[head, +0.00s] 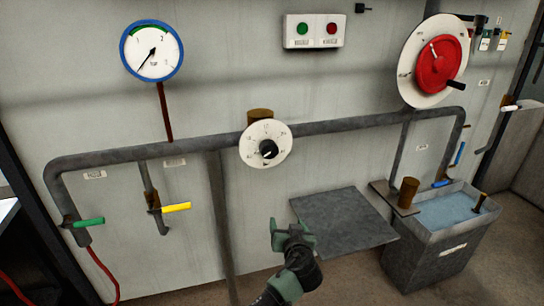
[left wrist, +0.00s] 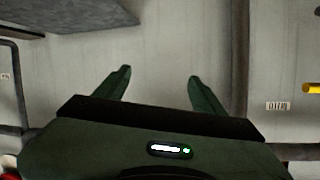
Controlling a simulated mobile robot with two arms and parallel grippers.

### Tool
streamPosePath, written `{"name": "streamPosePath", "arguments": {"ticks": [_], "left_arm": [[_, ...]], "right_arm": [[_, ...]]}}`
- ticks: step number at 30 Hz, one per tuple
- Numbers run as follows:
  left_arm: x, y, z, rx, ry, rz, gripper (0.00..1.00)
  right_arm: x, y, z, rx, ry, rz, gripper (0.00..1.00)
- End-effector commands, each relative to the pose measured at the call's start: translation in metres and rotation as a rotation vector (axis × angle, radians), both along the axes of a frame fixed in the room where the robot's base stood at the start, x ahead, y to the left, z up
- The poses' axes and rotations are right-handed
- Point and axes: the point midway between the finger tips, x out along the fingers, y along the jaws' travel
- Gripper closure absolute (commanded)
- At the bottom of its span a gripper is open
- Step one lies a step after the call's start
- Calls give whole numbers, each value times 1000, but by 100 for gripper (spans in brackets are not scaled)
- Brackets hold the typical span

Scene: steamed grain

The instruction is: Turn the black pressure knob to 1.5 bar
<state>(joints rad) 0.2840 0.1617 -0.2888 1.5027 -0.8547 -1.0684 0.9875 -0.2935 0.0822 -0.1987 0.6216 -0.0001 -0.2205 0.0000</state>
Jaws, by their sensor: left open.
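The black pressure knob (head: 268,149) sits at the centre of a round white dial (head: 252,157) on the grey pipe. The dial's figures are too small to read. A round gauge (head: 152,50) with a blue rim hangs at the upper left, its needle pointing to the lower left. My left gripper (head: 287,226) is below the knob, apart from it, open and empty. In the left wrist view its two fingers (left wrist: 160,85) stand apart with bare wall between them; the knob is not in that view. My right gripper is not in view.
A grey shelf plate (head: 345,220) juts out right of my left gripper. A water tank (head: 445,235) stands at the right. Green (head: 88,222) and yellow (head: 176,207) valve handles are at the left. A large red wheel (head: 438,63) is at the upper right.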

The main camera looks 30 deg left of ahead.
Motion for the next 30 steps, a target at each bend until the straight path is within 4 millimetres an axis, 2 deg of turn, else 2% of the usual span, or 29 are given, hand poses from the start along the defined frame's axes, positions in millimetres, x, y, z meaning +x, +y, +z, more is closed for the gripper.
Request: {"name": "streamPosePath", "arguments": {"ticks": [1, 3, 6, 9, 13, 24, 30], "left_arm": [[7, 5, 51, -2, -118, 53, 30], [6, 12, 106, -15, -255, 120, 30], [-1, 19, 161, -33, -404, 190, 30], [-7, 23, 190, -47, -488, 229, 30], [-4, 32, 202, -50, -518, 243, 30], [33, 75, 200, -48, -513, 241, 30], [40, 83, 198, -53, -512, 240, 30]], "right_arm": [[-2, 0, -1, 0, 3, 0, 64], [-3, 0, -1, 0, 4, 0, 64], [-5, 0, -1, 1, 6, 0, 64], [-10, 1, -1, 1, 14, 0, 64], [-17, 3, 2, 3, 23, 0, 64], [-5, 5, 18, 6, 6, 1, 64], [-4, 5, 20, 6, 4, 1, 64]]}}
